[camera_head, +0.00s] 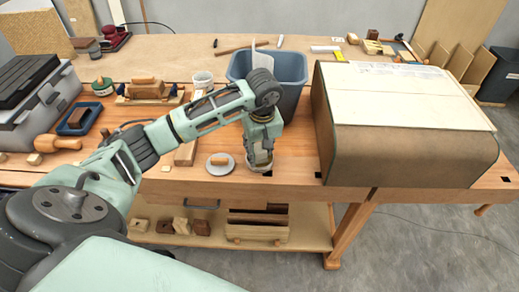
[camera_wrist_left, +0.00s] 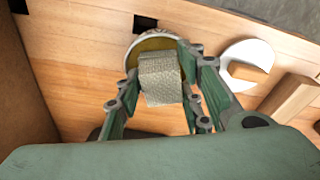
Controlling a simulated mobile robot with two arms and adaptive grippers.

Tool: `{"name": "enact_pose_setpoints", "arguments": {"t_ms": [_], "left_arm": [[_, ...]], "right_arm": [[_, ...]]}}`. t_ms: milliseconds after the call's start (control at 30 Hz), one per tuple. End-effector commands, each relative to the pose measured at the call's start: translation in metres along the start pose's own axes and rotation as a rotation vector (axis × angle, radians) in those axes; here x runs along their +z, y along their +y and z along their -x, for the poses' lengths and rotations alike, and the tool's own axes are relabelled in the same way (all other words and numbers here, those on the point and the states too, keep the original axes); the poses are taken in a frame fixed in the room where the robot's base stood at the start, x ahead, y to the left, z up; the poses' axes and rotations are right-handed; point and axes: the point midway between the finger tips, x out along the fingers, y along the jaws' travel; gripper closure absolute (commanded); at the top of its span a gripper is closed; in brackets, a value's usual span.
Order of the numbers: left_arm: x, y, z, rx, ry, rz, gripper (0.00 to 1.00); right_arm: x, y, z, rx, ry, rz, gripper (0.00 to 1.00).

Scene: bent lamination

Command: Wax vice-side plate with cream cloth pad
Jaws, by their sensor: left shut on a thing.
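My left gripper (camera_head: 259,152) points down near the bench's front edge, left of the large bent form. In the left wrist view its fingers are shut on the cream cloth pad (camera_wrist_left: 161,82), a woven block. The pad is over a round tin (camera_wrist_left: 140,46) with a yellow-brown inside; whether it touches the wax is unclear. The gripper mostly hides the tin in the head view. The bent form (camera_head: 405,155) has brown curved sheet at its front and pale panels (camera_head: 395,92) on top. I cannot tell which part is the vice-side plate. My right gripper is out of view.
A pale disc with a wooden knob (camera_head: 220,164) lies just left of the tin. A blue-grey bin (camera_head: 290,72) stands behind the gripper. A white cup (camera_head: 203,79), blue tray (camera_head: 78,119) and toolbox (camera_head: 40,105) are to the left. The bent form's side wall rises close to the right.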

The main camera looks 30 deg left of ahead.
Motion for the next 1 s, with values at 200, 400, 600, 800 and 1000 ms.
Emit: {"name": "enact_pose_setpoints", "arguments": {"t_ms": [200,400,600,800,1000], "left_arm": [[0.001,-0.001,0.01,-0.005,-0.006,-0.002,0.86],[-0.002,-0.001,0.028,-0.004,-0.003,-0.002,0.86],[-0.005,-0.001,0.045,-0.003,-0.001,0.0,0.86],[-0.007,0.0,0.061,-0.001,-0.001,-0.001,0.86],[-0.008,0.0,0.069,-0.002,-0.001,-0.001,0.86]], "right_arm": [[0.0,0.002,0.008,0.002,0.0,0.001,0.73],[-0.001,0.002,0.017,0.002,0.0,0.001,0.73],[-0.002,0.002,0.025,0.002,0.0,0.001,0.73],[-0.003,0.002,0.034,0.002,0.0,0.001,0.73],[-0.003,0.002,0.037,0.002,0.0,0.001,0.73]]}}
